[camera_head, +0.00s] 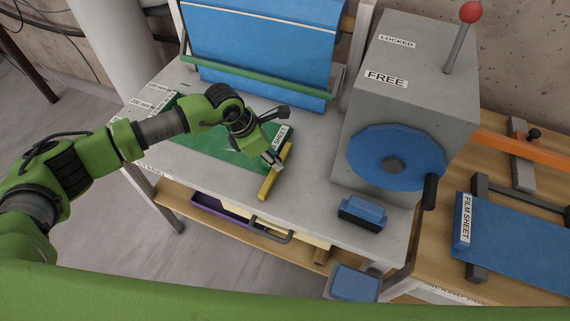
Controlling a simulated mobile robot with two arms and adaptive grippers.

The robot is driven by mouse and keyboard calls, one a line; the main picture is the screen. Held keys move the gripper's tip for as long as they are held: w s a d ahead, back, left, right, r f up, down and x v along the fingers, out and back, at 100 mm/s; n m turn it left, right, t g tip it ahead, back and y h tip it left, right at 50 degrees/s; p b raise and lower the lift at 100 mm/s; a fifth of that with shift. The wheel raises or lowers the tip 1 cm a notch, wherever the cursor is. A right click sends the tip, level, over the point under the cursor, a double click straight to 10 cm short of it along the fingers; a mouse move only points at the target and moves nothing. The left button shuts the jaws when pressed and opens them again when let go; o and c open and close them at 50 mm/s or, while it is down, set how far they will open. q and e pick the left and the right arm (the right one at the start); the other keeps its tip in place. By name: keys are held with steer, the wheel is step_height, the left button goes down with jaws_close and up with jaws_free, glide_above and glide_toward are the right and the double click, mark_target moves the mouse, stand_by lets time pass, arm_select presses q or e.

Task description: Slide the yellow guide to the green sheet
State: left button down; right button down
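The yellow guide (266,186) is a narrow bar lying at a slant on the grey stone slab (312,160). It runs along the right end of the green sheet (222,147), close to the sheet's white label. Whether guide and sheet touch, I cannot tell. My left gripper (277,164) reaches in from the left, above the sheet, with its tips at the middle of the guide. The fingers are small and partly hidden by the wrist, so whether they grip the guide is unclear. My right gripper is not in view.
A grey machine with a blue wheel (394,164) and a red-knobbed lever (459,38) stands right of the sheet. A blue block (362,210) sits near the slab's front edge. A blue film sheet (515,240) lies on the right bench. A green bar (250,75) crosses the back.

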arm_select(q)
steer(key=c, duration=1.8)
jaws_free()
steer(key=shift+o, duration=0.2)
steer(key=shift+r, duration=0.15)
steer(key=v, duration=1.1)
steer(key=shift+r, duration=0.35)
steer(key=shift+a, duration=0.15)
